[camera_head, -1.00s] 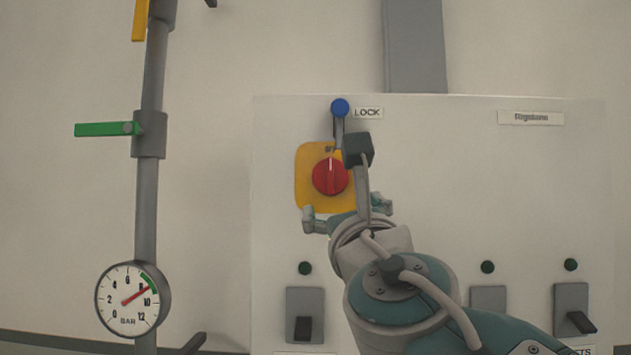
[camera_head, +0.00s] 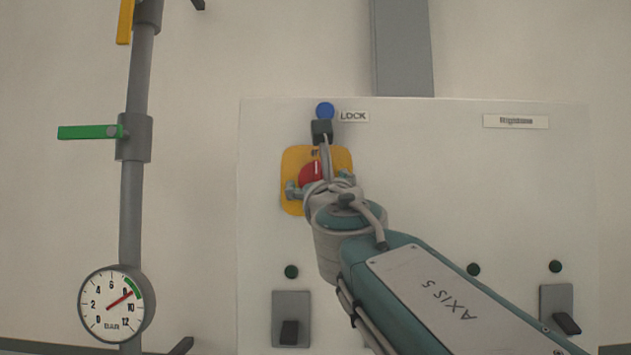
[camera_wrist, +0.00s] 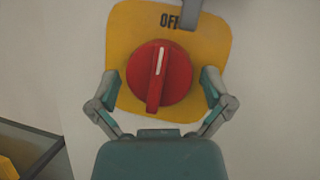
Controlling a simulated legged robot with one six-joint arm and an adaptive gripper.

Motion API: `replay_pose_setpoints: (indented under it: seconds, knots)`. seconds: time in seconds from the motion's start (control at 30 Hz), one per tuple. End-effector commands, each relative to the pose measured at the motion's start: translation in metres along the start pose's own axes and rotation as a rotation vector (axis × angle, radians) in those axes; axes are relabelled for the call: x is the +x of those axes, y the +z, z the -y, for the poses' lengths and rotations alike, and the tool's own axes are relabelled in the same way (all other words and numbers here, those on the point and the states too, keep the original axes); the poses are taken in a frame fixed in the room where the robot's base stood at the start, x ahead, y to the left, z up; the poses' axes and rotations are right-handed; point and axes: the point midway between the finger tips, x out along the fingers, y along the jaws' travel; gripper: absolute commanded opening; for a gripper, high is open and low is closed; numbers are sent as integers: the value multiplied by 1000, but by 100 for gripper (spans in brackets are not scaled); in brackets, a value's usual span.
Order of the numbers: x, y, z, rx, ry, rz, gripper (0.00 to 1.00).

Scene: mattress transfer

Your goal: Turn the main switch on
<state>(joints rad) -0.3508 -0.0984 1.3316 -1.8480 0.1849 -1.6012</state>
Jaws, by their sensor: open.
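The main switch is a red rotary knob (camera_wrist: 160,75) on a yellow plate (camera_wrist: 122,45) in the wrist view. Its white mark points up toward the "OFF" label (camera_wrist: 169,20). In the head view the red knob (camera_head: 311,172) shows only in part behind my arm, on the yellow plate (camera_head: 291,160). My gripper (camera_wrist: 160,98) is open, its two fingers spread left and right of the lower part of the knob. It also shows in the head view (camera_head: 319,186).
A blue ball-shaped lock part (camera_head: 325,110) sits above the plate, beside a "LOCK" label (camera_head: 354,117). Lever switches (camera_head: 290,320) (camera_head: 560,310) line the panel's bottom (camera_head: 450,180). A pipe (camera_head: 131,200) with a green handle (camera_head: 90,132) and gauge (camera_head: 112,303) stands left.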

Motion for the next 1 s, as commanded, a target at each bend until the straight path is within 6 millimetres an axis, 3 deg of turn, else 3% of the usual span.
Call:
replay_pose_setpoints:
  seconds: [0.17, 0.2, 0.33, 0.37, 0.77, 1.0]
  knots:
    - [0, 0, -2, -1, 0, 0, 100]
    - [0, 0, -2, -1, 0, 0, 96]
    - [0, 0, -2, -1, 0, 0, 38]
    - [0, 0, -2, -1, 0, 0, 34]
    - [0, -1, -3, 32, -12, 3, 34]
    - [0, -1, -4, 150, -62, 15, 34]
